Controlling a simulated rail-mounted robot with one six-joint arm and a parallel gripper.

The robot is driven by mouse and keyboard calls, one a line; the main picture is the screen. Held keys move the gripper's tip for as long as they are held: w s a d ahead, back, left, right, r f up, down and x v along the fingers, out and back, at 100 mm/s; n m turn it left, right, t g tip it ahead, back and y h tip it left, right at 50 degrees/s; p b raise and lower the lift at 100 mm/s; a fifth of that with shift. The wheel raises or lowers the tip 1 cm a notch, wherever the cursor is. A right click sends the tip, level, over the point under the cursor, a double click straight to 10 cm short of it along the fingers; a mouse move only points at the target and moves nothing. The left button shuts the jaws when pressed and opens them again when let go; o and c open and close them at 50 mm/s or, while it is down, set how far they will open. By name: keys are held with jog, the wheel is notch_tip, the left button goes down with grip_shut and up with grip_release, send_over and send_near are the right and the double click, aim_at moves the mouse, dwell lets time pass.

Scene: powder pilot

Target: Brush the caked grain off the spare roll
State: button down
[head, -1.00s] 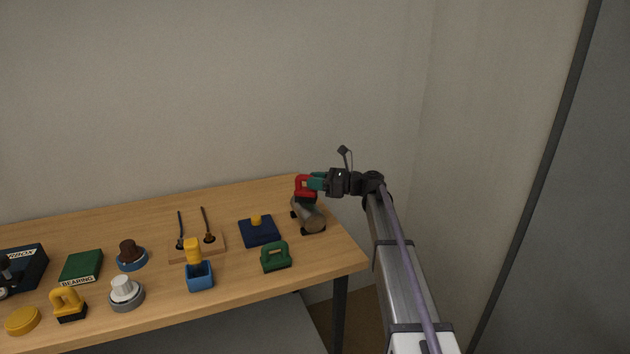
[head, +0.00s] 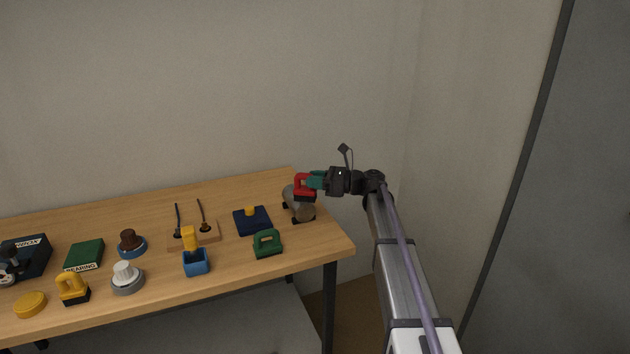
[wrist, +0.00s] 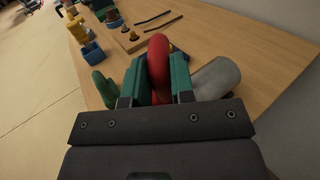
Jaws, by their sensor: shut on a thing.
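My gripper (head: 315,181) has teal fingers shut on the red handle of a brush (head: 304,189). The red handle (wrist: 158,66) also shows between the fingers in the wrist view. The spare roll (head: 302,209), a grey-brown cylinder on dark supports, lies near the right end of the table. The brush is at the roll's far side, just above or against it; I cannot tell if they touch. In the wrist view the roll (wrist: 215,79) shows as a grey shape right of the gripper. The brush's underside and any caked grain are hidden or too small to tell.
On the wooden table (head: 230,187), a green-handled tool (head: 267,243) and a navy block with a yellow knob (head: 252,221) lie left of the roll. Further left are a blue holder (head: 195,262), a wooden rack with two dark rods (head: 193,236), and several other items. A wall stands behind.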

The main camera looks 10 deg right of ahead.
jog(key=shift+w+r+p, duration=0.15)
jog(key=shift+r+p, duration=2.6)
jog(key=shift+r, duration=0.55)
